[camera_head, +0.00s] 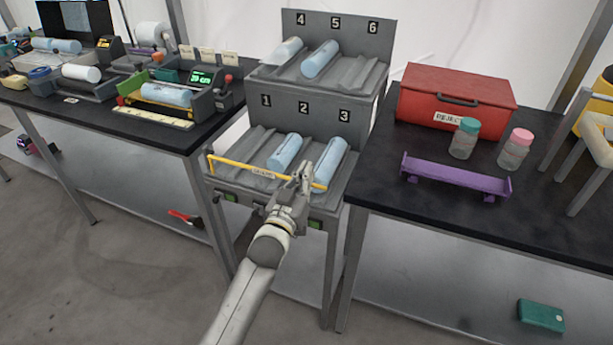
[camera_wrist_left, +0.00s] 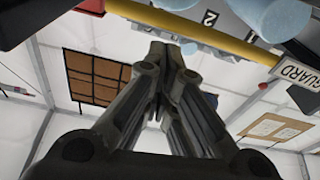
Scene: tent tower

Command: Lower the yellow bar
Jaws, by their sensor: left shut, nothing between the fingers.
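The yellow bar (camera_head: 232,166) spans the front of the lower tier of a grey rack (camera_head: 318,120), standing above its front edge. It carries a white label that reads GUARD in the left wrist view (camera_wrist_left: 293,72). My left gripper (camera_head: 304,170) is at the bar's right part and overlaps it in the head view. Its fingers (camera_wrist_left: 165,58) are shut and empty. In the left wrist view the bar (camera_wrist_left: 200,37) passes just beyond the fingertips; I cannot tell whether they touch it. My right gripper is not in view.
Light blue rolls (camera_head: 286,151) lie in slots 2 and 3 behind the bar; slot 1 looks empty. More rolls (camera_head: 320,58) lie on the upper tier. A red box (camera_head: 455,85), two jars and a purple tray (camera_head: 455,178) stand on the right table.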

